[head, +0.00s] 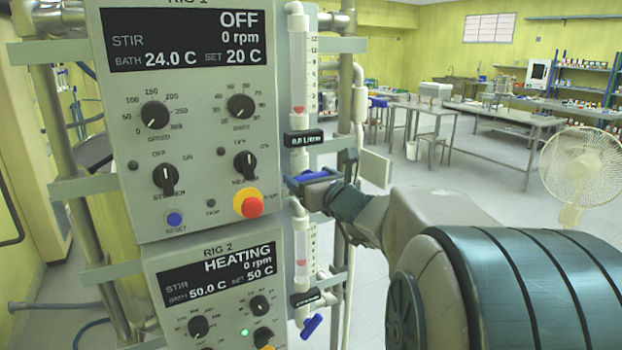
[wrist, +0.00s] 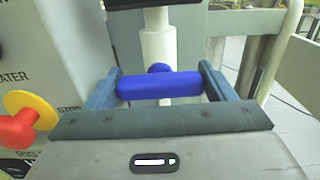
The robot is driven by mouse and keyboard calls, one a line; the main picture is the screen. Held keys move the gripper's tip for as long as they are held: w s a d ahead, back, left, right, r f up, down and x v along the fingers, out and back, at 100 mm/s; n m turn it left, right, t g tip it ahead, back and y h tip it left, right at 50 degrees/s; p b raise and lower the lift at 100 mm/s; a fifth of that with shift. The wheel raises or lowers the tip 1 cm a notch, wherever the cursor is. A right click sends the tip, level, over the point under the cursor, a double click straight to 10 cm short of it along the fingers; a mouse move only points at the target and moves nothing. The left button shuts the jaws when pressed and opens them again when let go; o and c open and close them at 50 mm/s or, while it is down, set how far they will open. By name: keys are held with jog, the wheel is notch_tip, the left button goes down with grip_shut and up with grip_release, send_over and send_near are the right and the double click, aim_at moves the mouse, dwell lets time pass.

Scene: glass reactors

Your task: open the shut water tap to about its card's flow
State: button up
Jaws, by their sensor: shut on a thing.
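The blue tap handle (wrist: 160,86) of the upper water line lies crosswise in the wrist view, in front of a white pipe. My gripper (wrist: 160,88) is shut on this handle, with one finger at each end of it. In the head view my gripper (head: 312,180) is at the handle, just below the upper flow meter (head: 299,80). The meter's small display (head: 304,139) reads about 0.0 L/min, and its red float (head: 299,110) sits low in the tube. No flow card is readable in either view.
The RIG 1 panel (head: 190,205) reads OFF and stands close left of my gripper. Its red and yellow stop button (head: 249,204) is near. Below are the RIG 2 panel (head: 190,262), reading HEATING, and another blue tap handle (head: 312,326). A fan (head: 580,165) stands at right.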

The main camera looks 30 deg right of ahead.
jog(key=shift+f+b, duration=0.15)
jog(key=shift+b, duration=0.3)
jog(key=shift+f+n+b, duration=0.15)
jog(key=shift+n+b, duration=0.55)
jog(key=shift+b, duration=0.35)
jog(key=n+b, duration=0.3)
jog(key=b, duration=0.2)
jog(key=shift+f+b, duration=0.15)
jog(key=shift+b, duration=0.15)
jog(key=n+b, duration=0.4)
jog(key=b, duration=0.1)
jog(key=shift+a+n+b, duration=0.1)
jog(key=shift+n+b, duration=0.2)
jog(key=shift+b, duration=0.05)
jog(key=n+b, duration=0.3)
jog(key=shift+r, duration=0.3)
jog(key=o, duration=1)
jog(key=shift+r, duration=0.1)
